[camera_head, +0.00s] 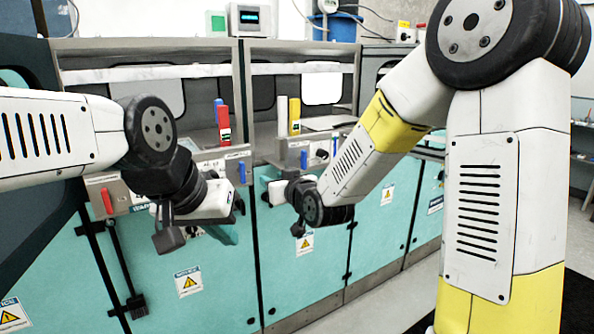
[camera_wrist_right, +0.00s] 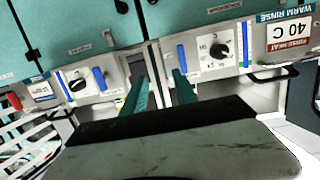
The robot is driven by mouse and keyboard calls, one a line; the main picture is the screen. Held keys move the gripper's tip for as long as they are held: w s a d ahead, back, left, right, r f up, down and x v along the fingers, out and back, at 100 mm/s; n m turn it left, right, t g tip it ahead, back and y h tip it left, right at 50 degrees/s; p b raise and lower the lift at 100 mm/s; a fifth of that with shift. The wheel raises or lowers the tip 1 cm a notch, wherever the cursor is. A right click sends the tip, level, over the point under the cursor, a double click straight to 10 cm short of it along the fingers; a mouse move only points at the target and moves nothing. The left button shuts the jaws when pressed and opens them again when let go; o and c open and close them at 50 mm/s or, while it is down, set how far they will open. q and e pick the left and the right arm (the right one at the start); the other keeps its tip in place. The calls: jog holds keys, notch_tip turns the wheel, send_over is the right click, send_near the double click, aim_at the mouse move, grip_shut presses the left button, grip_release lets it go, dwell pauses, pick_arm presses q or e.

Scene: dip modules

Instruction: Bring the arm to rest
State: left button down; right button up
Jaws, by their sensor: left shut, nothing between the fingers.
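My left arm (camera_head: 45,138) reaches in from the left. Its gripper (camera_head: 232,228) is shut and empty, in front of the teal cabinet doors and below the control panels. My right arm (camera_head: 345,165) bends down from the upper right. Its gripper (camera_head: 264,190) points left, close to the cabinet fronts, and is partly hidden by its wrist. In the right wrist view the two teal fingers (camera_wrist_right: 159,76) stand apart with a gap between them and nothing in it. Cabinet panels lie beyond them.
Control panels with dials (camera_wrist_right: 219,51) and blue handles run along the cabinet (camera_head: 300,275) fronts. A red-and-blue bottle (camera_head: 222,121) and a yellow one (camera_head: 294,116) stand at the module edges. A blue bucket (camera_head: 333,27) stands on top. Grey floor (camera_head: 375,305) is open in front.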

jog(key=s+d+r+m+g+h, duration=0.1)
jog(key=s+d+r+h, duration=0.15)
jog(key=d, duration=0.55)
jog(key=s+d+m+g+h, duration=0.1)
jog(key=s+d+m+g, duration=0.1)
jog(key=s+d, duration=0.5)
jog(key=s+d+m+g+h, duration=0.2)
jog(key=s+d, duration=0.6)
jog(key=s, duration=0.9)
jog(key=f+g, duration=0.1)
jog(key=g, duration=0.1)
jog(key=shift+d+g, duration=0.2)
jog(key=shift+g, duration=0.1)
jog(key=shift+h, duration=0.25)
